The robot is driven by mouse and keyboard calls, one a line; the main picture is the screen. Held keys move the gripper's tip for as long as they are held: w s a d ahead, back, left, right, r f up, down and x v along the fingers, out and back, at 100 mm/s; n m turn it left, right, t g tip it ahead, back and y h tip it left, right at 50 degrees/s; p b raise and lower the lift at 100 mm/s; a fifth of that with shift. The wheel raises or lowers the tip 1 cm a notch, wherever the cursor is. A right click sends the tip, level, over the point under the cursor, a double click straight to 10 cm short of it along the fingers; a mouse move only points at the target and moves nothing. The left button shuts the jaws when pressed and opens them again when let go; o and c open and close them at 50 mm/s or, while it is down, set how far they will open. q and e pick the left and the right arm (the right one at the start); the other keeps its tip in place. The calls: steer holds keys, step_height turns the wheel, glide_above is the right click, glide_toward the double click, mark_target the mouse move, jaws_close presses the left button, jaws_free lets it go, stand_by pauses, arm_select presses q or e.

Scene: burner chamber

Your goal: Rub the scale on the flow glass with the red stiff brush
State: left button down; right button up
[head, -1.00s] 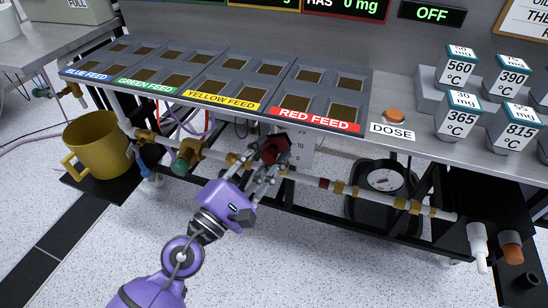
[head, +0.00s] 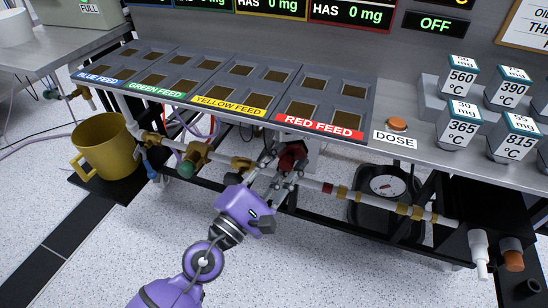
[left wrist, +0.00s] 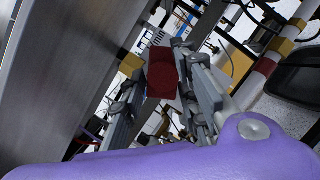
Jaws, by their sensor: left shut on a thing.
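My left gripper (head: 281,167) is under the front edge of the bench, below the red feed label. It is shut on a dark red block, which looks like the red stiff brush (head: 292,157). In the left wrist view the red brush (left wrist: 165,75) sits between the two grey fingers. A pale panel (head: 313,152) shows just behind the brush, and the fingers and brush hide part of it. I cannot make out the flow glass or its scale clearly, nor whether the brush touches it. My right gripper is not in view.
A pale pipe with brass fittings (head: 416,211) runs under the bench past the gripper. A green-ended valve (head: 187,168) and a yellow mug (head: 108,148) are at left. The floor in front is clear.

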arm_select(q)
steer(key=shift+s+f, duration=0.1)
steer(key=shift+s, duration=0.25)
steer(key=s, duration=0.1)
steer(key=s+a, duration=0.1)
steer(key=s, duration=0.2)
steer(key=shift+a+b, duration=0.25)
steer(key=shift+b, duration=0.05)
steer(key=shift+s+a, duration=0.15)
steer(key=shift+s, duration=0.3)
steer(key=s, duration=0.1)
steer(key=s+a, duration=0.1)
steer(key=s, duration=0.1)
steer(key=shift+b, duration=0.4)
